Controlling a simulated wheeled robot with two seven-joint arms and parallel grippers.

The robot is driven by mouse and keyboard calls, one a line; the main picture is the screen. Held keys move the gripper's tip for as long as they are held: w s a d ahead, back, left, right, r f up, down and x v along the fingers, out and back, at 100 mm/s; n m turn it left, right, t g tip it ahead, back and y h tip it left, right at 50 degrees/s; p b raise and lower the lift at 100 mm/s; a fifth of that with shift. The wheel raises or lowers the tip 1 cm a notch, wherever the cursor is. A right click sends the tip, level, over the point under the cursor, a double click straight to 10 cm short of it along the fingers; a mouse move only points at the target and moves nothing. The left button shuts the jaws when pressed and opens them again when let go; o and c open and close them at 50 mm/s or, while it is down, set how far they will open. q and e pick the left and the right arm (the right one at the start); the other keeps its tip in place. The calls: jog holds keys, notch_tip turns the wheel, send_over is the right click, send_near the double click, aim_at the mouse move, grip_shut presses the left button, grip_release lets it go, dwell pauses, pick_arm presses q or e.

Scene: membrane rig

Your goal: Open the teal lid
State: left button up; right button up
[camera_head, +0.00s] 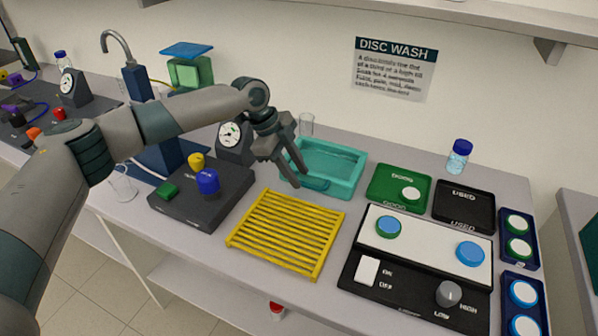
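The teal box (352,182) stands on the bench right of centre. My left gripper (301,180) points down at the left end of this bar. Its two fingertips are a little apart, at the bar or very close. I cannot tell whether they grip it, and the fingers hide the box's left corner. My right gripper is not in view.
A yellow slatted rack (287,232) lies just in front of the box. A dark knob console (205,205) is to the left. Green (385,195) and black (465,205) trays and a switch panel (410,290) are to the right. A clear glass (306,124) stands behind.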

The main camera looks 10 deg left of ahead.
pick_arm(q)
jog(key=shift+x, duration=0.75)
grip_shut()
